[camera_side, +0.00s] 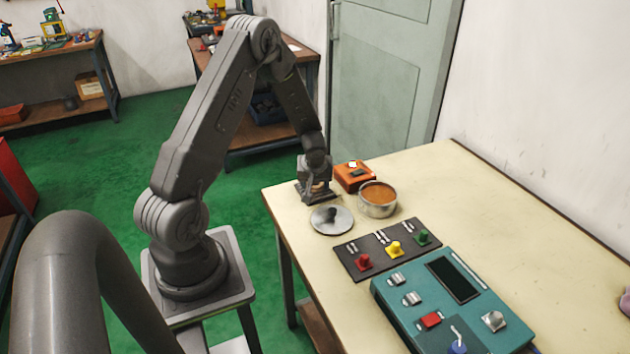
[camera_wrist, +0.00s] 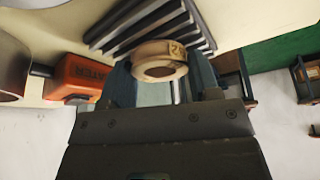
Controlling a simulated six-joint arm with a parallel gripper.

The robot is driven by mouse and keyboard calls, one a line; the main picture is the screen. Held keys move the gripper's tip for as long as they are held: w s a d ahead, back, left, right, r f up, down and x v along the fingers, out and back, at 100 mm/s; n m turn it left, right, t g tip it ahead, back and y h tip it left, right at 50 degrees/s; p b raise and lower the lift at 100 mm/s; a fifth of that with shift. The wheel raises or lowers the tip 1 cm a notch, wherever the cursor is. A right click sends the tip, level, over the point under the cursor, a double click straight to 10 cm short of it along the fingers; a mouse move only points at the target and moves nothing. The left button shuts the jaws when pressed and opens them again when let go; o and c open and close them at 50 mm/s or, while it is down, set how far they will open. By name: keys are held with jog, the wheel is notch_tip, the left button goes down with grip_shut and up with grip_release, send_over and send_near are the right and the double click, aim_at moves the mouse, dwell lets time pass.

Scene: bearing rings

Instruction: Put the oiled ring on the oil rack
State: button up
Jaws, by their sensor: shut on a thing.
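My gripper (camera_side: 314,178) is low over the table's far left corner, and in the wrist view my gripper (camera_wrist: 162,80) is shut on a tan ring (camera_wrist: 150,50). The ring carries a small yellowish tag with dark marks. A dark slatted rack (camera_wrist: 118,32) lies just beyond the ring, and the ring overlaps its slats in the picture. I cannot tell whether they touch. In the side view the rack (camera_side: 301,188) is under my gripper and partly hidden by it; the ring there is small and mostly hidden.
A metal pot with brown liquid (camera_side: 377,203) stands right of my gripper, beside an orange heater box (camera_side: 353,180). A round grey lid (camera_side: 332,225) lies in front. A dark panel with coloured knobs (camera_side: 380,262) and a teal control box (camera_side: 410,312) are nearer.

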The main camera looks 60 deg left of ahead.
dwell(0.3)
jog(key=o, duration=1.1)
jog(key=shift+r, duration=3.7)
jog(key=s+d+r+m+t, duration=0.25)
jog(key=d+r+m, duration=0.35)
jog(key=d+r, duration=1.1)
jog(key=s+d+r+m+h, duration=0.1)
jog(key=s+d+m, duration=0.1)
jog(key=s+d, duration=0.2)
jog(key=s+d+r+m+h, duration=0.1)
jog(key=s+d+r+m, duration=0.1)
jog(key=s+d, duration=0.3)
jog(key=s+d+r+m+t+h, duration=0.1)
jog(key=s+d+r+m+h, duration=0.1)
jog(key=s+d, duration=0.2)
jog(key=shift+s+d+r+m, duration=0.1)
jog(key=shift+s+d+m, duration=0.05)
jog(key=shift+s+m, duration=0.25)
